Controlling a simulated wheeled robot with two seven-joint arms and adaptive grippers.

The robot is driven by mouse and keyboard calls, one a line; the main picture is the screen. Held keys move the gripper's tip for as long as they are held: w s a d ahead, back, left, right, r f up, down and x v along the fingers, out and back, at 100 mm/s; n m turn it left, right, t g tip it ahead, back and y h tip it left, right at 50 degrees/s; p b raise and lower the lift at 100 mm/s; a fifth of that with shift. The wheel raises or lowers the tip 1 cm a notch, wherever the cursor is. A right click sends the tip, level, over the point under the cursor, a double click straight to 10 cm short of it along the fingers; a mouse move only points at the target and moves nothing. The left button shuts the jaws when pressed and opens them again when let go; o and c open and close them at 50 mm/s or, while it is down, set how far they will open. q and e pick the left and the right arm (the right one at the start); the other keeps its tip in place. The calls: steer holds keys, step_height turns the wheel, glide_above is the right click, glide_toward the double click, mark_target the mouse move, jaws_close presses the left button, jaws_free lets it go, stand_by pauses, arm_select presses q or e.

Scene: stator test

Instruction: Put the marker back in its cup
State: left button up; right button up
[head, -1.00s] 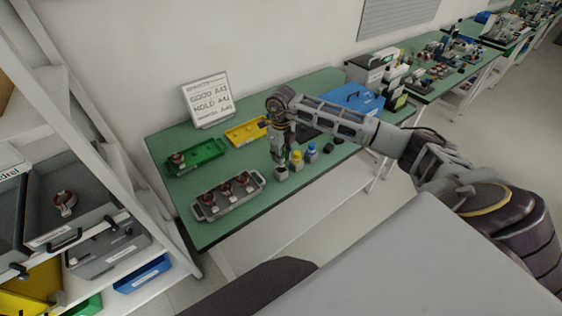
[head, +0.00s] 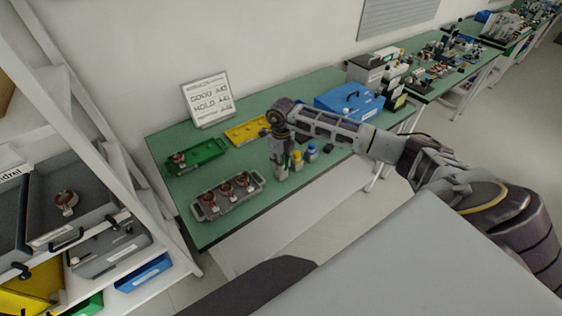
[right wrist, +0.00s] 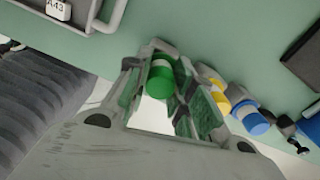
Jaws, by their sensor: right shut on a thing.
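My right gripper (head: 280,170) points down over the front edge of the green bench. In the right wrist view its fingers (right wrist: 165,95) are shut on the green-capped marker (right wrist: 160,80). The head view does not show the marker clearly behind the fingers. A small grey cup seems to sit right below the fingertips; the gripper mostly hides it, and I cannot tell whether the marker's tip is inside it. My left gripper is not in view.
A yellow-capped marker (head: 297,157) and a blue-capped marker (head: 311,149) stand close to the right of the gripper. A grey tray (head: 232,207) with copper-wound parts is to the left. Green (head: 208,150) and yellow trays and a sign (head: 208,103) are behind.

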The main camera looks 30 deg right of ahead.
steer(key=shift+f+b, duration=0.35)
steer(key=shift+f, duration=0.1)
steer(key=o, duration=1)
steer(key=shift+c, duration=0.2)
steer(key=shift+r, duration=0.15)
steer(key=shift+r+p, duration=0.35)
steer(key=shift+p, duration=0.05)
step_height(320, 180, up, 12)
steer(key=b, duration=0.2)
